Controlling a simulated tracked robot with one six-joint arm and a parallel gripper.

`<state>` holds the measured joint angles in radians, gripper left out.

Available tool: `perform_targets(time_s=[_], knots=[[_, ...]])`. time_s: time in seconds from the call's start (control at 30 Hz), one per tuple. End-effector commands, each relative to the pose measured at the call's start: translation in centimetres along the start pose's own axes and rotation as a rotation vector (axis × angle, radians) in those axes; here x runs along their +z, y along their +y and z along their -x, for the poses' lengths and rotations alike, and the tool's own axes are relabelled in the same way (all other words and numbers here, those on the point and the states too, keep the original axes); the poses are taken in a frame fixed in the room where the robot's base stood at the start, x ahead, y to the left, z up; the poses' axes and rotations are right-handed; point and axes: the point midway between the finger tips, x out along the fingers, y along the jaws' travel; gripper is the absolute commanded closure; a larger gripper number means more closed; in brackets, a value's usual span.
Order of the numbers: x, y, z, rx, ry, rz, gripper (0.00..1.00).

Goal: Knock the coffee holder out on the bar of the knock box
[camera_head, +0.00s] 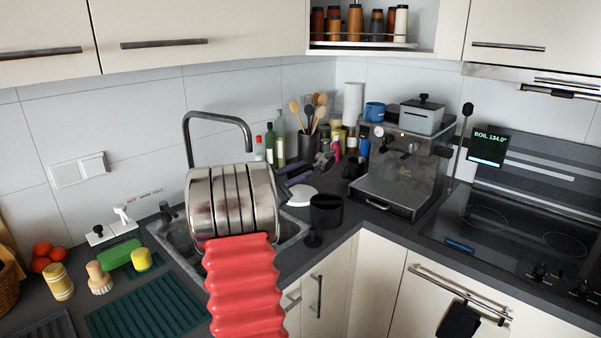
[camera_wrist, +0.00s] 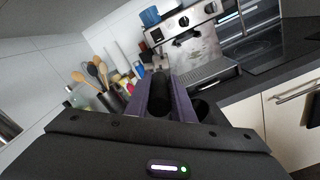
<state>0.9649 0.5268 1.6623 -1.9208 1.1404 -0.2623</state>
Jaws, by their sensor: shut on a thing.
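My gripper (camera_wrist: 166,88) is shut on the black handle of the coffee holder (camera_wrist: 160,98), which lies between the two purple fingers in the wrist view. The holder's metal head cannot be made out. In the head view my gripper (camera_head: 310,168) is beyond the sink, partly hidden by my arm. The knock box (camera_head: 326,212), a dark round tub, stands on the counter near the inner corner, below and to the right of my gripper. In the wrist view it shows partly (camera_wrist: 202,110), right of the fingers. Its bar cannot be made out.
The espresso machine (camera_head: 402,160) stands to the right, with a blue cup on top. Utensils in a dark pot (camera_head: 311,148) and bottles (camera_head: 279,140) stand behind my gripper. The sink (camera_head: 290,230) lies under my arm.

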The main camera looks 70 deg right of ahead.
Motion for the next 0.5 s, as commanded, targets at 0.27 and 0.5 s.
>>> perform_targets(time_s=[0.27, 0.5], knots=[[-0.11, 0.23, 0.02, 0.008, -0.001, 0.299, 1.0], [-0.3, 0.38, 0.02, 0.013, -0.002, 0.557, 1.0]])
